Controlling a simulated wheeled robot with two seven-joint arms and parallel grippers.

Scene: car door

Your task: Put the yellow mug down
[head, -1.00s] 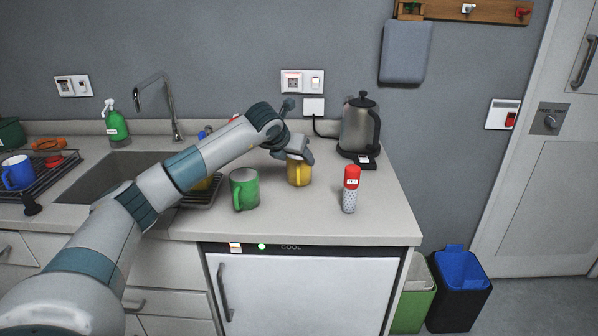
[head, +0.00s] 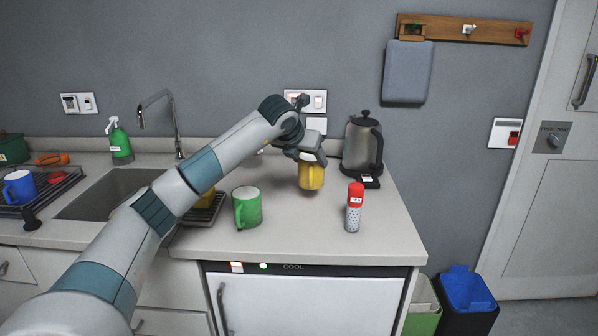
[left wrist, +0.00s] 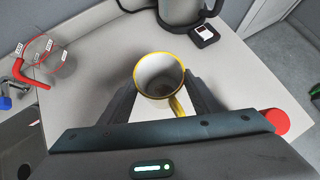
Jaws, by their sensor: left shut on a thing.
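The yellow mug (head: 311,178) is upright over the counter (head: 300,235), in front and left of the kettle. My left gripper (head: 310,157) is shut on it from above and behind in the head view. In the left wrist view the mug (left wrist: 160,76) shows its pale inside and yellow rim between the two dark fingers, handle toward the gripper body. I cannot tell whether its base touches the counter. My right gripper is in neither view.
A green mug (head: 247,208) stands to the left, a red-capped bottle (head: 354,207) to the front right. The kettle (head: 362,146) is close behind on the right. A sink (head: 112,194) and rack (head: 40,190) lie left. Bare counter lies between the green mug and bottle.

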